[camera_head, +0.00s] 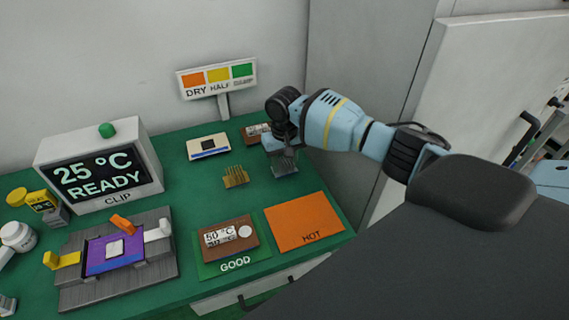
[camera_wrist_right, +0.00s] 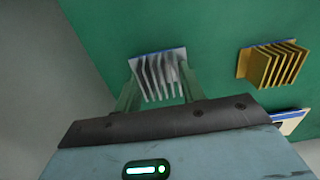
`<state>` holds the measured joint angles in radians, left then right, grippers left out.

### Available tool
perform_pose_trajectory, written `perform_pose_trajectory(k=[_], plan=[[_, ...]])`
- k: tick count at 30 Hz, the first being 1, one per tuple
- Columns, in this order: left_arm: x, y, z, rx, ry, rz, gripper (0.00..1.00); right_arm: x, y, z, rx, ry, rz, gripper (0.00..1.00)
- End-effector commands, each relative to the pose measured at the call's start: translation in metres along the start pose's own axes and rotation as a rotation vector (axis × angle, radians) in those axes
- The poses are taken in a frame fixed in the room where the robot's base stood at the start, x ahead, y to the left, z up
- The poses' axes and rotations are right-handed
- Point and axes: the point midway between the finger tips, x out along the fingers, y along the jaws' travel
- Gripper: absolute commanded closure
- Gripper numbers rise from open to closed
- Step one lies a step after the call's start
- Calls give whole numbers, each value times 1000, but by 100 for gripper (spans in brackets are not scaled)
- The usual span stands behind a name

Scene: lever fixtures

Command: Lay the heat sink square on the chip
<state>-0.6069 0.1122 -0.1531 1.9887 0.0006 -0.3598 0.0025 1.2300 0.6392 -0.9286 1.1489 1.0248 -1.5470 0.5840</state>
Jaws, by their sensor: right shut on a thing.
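A silver finned heat sink (camera_wrist_right: 158,75) is between the fingers of my right gripper (camera_wrist_right: 158,88) in the right wrist view, with a blue edge along its far side. In the head view my right gripper (camera_head: 283,150) is shut on this heat sink (camera_head: 285,166) at the table's back right; whether it touches the table I cannot tell. The chip (camera_head: 115,249) is a pale square on a purple board (camera_head: 112,255) held in a grey fixture (camera_head: 150,278) at the front left. A gold heat sink (camera_head: 235,177) stands to the left of the silver one. My left gripper is not in view.
A display (camera_head: 100,172) reading 25 °C READY stands behind the fixture. A GOOD mat (camera_head: 219,267) with a brown block and an orange HOT mat (camera_head: 304,223) lie at the front. A sign (camera_head: 217,77) and a white pad (camera_head: 208,146) are at the back. Bottles stand far left.

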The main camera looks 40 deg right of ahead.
Motion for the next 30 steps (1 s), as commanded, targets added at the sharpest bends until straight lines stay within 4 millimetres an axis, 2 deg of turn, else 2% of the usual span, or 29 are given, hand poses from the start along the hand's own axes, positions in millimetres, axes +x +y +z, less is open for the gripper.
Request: perform_pose_trajectory(k=[6, 21, 25, 30], plan=[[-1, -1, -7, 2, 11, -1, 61, -31, -1, -1, -1, 5, -3, 84], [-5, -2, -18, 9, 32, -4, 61, -39, -109, 56, -3, 3, -4, 84], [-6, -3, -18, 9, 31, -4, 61, -40, -126, 66, -1, 2, -3, 84], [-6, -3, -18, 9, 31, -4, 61, -41, -138, 73, 0, 1, -1, 84]])
